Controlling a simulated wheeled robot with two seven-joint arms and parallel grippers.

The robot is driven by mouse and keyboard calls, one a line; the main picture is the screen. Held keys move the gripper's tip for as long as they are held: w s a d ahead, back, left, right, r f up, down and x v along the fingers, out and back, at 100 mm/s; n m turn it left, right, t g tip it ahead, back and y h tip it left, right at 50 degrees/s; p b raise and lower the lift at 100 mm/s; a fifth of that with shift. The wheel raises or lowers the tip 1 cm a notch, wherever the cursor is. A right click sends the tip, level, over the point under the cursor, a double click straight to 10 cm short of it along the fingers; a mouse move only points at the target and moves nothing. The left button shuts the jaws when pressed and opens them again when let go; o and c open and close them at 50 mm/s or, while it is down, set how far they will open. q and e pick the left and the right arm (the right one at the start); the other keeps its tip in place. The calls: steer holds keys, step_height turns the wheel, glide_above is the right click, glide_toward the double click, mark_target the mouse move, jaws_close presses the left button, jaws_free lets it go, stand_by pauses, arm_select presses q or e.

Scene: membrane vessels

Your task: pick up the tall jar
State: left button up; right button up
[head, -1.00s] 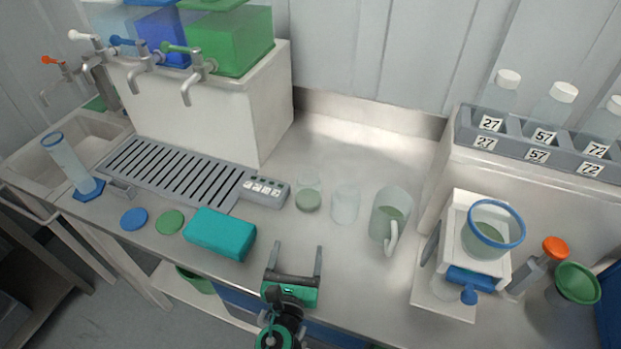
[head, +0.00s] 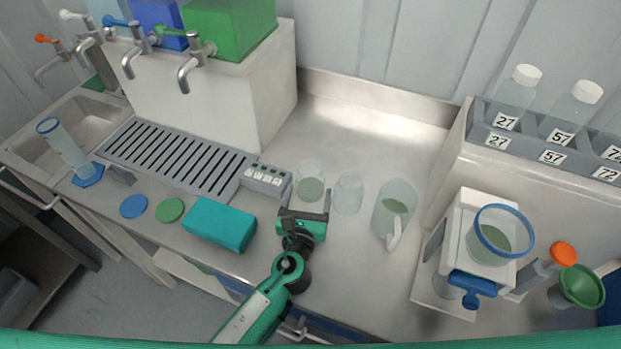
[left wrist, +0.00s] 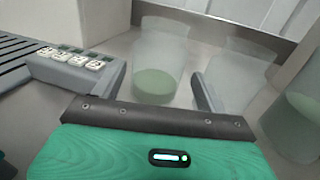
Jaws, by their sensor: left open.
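A clear jar with green liquid in its bottom (head: 311,184) stands on the steel counter, just beyond my left gripper (head: 304,204). In the left wrist view this jar (left wrist: 158,62) is upright ahead of the open jaws, between the lines of the two fingers. My left gripper is open and empty; its right finger reaches toward the gap between this jar and a second clear jar (head: 348,195), which looks empty and slightly shorter. The second jar also shows in the left wrist view (left wrist: 240,68). My right gripper is not in view.
A handled pitcher with green liquid (head: 393,214) stands right of the jars. A button panel (head: 266,180) and slotted drain (head: 180,160) lie to the left. A teal block (head: 220,224) is near the front edge. A white device (head: 465,250) stands right. The counter behind the jars is clear.

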mark_target(311, 176)
arm_select(q)
steer(key=shift+w+r, duration=0.1)
steer(key=shift+w, duration=0.2)
steer(key=w, duration=0.2)
steer(key=w+p, duration=0.1)
steer(key=shift+w+d, duration=0.25)
steer(key=shift+w, duration=0.1)
steer(key=shift+w+d, duration=0.1)
steer(key=shift+w, duration=0.4)
steer(key=c, duration=0.8)
steer(key=shift+r, duration=0.1)
steer(key=shift+r+p, duration=0.4)
steer(key=shift+r, duration=0.2)
step_height(311, 176, up, 10)
steer(key=p, duration=0.2)
steer(key=shift+f+p, duration=0.15)
steer(key=shift+p, duration=0.2)
step_height(311, 176, up, 9)
